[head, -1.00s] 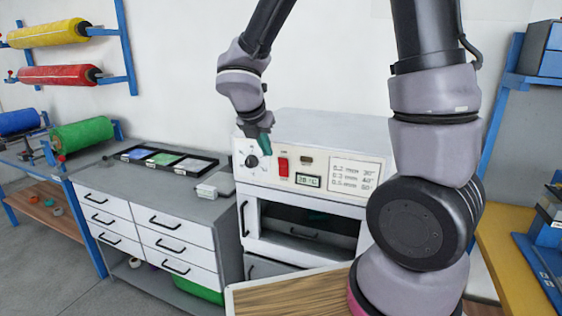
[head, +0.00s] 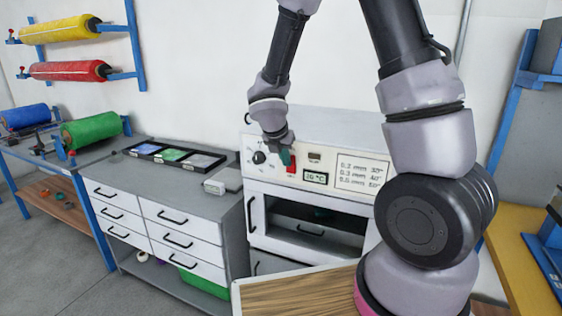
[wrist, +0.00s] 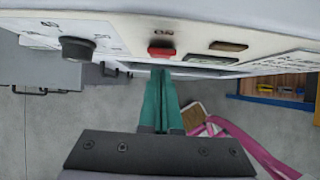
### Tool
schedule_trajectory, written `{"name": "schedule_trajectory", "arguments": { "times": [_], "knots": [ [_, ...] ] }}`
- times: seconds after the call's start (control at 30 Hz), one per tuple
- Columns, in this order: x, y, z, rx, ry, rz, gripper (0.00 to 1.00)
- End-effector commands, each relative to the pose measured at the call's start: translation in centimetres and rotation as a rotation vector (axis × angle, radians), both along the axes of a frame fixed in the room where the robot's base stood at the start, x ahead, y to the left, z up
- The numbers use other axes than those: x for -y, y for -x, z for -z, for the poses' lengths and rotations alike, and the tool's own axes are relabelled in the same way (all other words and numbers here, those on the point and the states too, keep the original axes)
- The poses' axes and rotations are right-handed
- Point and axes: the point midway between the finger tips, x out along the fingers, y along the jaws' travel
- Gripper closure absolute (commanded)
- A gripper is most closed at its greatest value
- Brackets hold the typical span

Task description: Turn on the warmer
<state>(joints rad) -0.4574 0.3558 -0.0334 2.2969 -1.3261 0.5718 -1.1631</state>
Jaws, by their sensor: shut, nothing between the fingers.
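The warmer (head: 352,128) is a white box with a control panel on its front. The panel carries a black dial (head: 259,157), a red switch (head: 292,168) and a small display (head: 315,178) whose digits I cannot read surely. My gripper (head: 285,156) is shut and empty, its green fingers in front of the panel, covering part of the switch. In the wrist view, the finger tips (wrist: 161,72) lie just below the red switch (wrist: 161,53), with the dial (wrist: 77,48) to the left. I cannot tell whether they touch the switch.
Below the panel is an open-fronted chamber (head: 318,211). A grey-topped drawer bench (head: 180,190) with a sample tray (head: 175,155) stands to the left. A wood-topped surface (head: 300,296) lies in front of the warmer. A yellow bench (head: 510,235) is on the right.

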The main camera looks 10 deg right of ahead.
Motion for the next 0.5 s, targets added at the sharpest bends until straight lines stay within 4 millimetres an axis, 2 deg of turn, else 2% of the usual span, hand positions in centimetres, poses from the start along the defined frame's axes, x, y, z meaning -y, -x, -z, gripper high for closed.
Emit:
{"name": "schedule_trajectory", "arguments": {
  "times": [0.17, 0.5],
  "knots": [
    [0.57, -0.76, -0.28, -0.001, 0.0, -0.001, 1.0],
    [0.64, -0.86, -0.34, -0.001, 0.0, -0.002, 1.0]
  ]
}}
